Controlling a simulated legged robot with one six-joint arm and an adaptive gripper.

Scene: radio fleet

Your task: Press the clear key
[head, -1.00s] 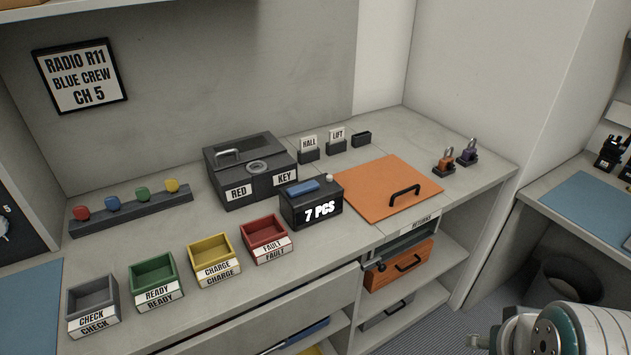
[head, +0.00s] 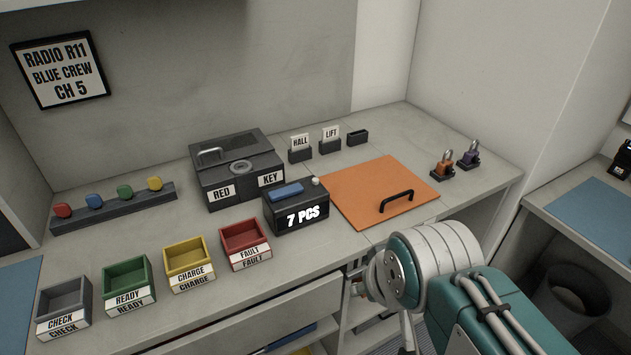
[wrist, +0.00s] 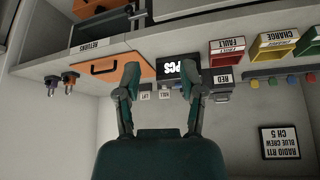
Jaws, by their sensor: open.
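A dark counter box (head: 289,221) with a lit "7 PCS" display stands on the counter. On its top are a wide blue key (head: 287,190) and a small pale round knob (head: 315,181); I read no "clear" mark on either. In the wrist view, which is upside down, the counter box (wrist: 186,69) shows between and beyond my fingers. My gripper (wrist: 163,78) is open and empty, apart from the box. In the head view my arm is at the lower right, in front of the counter, and the fingers cannot be made out there.
Beside the box are the black RED KEY case (head: 236,165), the orange panel (head: 362,186) with a handle, and the red FAULT tray (head: 245,237). Padlocks (head: 442,163) stand at the right.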

